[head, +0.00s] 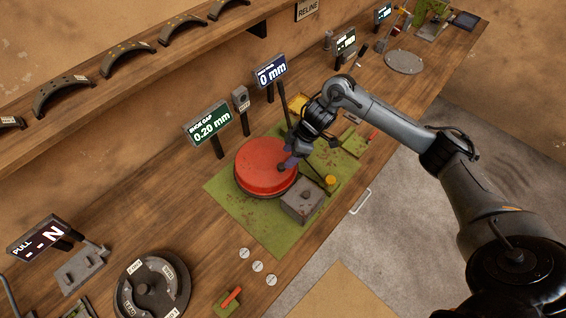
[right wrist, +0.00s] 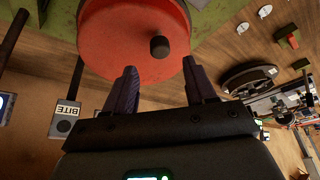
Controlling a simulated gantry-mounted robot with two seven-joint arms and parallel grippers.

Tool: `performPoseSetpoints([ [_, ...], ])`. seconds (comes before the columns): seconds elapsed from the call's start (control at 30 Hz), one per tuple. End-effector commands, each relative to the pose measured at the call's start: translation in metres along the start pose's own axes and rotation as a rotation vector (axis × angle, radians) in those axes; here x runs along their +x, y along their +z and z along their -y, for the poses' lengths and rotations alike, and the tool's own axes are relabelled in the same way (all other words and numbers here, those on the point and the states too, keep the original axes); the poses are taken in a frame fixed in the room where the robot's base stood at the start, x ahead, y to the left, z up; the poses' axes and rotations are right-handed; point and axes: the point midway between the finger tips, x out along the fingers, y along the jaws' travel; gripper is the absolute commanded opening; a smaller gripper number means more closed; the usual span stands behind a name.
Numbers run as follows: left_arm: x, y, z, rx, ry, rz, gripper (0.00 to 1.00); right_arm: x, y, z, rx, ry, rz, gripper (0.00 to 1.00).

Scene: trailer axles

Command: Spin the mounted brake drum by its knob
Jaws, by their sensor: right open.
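The red brake drum (head: 265,166) sits mounted on the green plate (head: 229,200) on the bench. In the right wrist view the drum (right wrist: 120,42) fills the top, and its dark knob (right wrist: 159,47) stands out from the red face. My right gripper (head: 288,163) is over the right side of the drum. Its two purple fingers also show in the right wrist view (right wrist: 160,85), apart and empty, with the knob beyond their tips and between their lines. I cannot tell whether a finger touches the drum. My left gripper is not in view.
A grey block (head: 302,199) and a yellow knob (head: 330,180) stand right of the drum. Behind it are a shoe gap display (head: 209,123) reading 0.20 mm and a 0 mm display (head: 271,71). A round brake assembly (head: 152,287) and several small discs lie nearer.

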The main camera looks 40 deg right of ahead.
Motion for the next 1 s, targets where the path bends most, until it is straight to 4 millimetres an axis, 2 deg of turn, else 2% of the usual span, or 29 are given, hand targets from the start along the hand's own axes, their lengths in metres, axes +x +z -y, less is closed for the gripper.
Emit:
performPoseSetpoints([
  [0.1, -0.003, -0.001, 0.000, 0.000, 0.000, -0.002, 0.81, 0.020, 0.000, 0.002, 0.001, -0.005, 0.001, 0.55],
  [0.33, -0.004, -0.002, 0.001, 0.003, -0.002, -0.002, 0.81, 0.048, 0.000, 0.001, 0.001, -0.003, 0.000, 0.55],
  [0.5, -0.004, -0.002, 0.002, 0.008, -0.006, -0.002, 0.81, 0.058, 0.000, 0.001, 0.000, -0.001, 0.000, 0.55],
  [0.8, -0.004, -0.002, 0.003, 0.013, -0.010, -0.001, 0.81, 0.059, 0.000, 0.001, -0.001, -0.001, 0.001, 0.55],
  [0.87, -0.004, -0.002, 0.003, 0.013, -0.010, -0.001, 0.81, 0.059, 0.000, 0.001, 0.000, -0.001, 0.001, 0.49],
  [1.0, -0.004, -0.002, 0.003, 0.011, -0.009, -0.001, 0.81, 0.059, 0.000, 0.001, 0.000, -0.001, 0.001, 0.28],
])
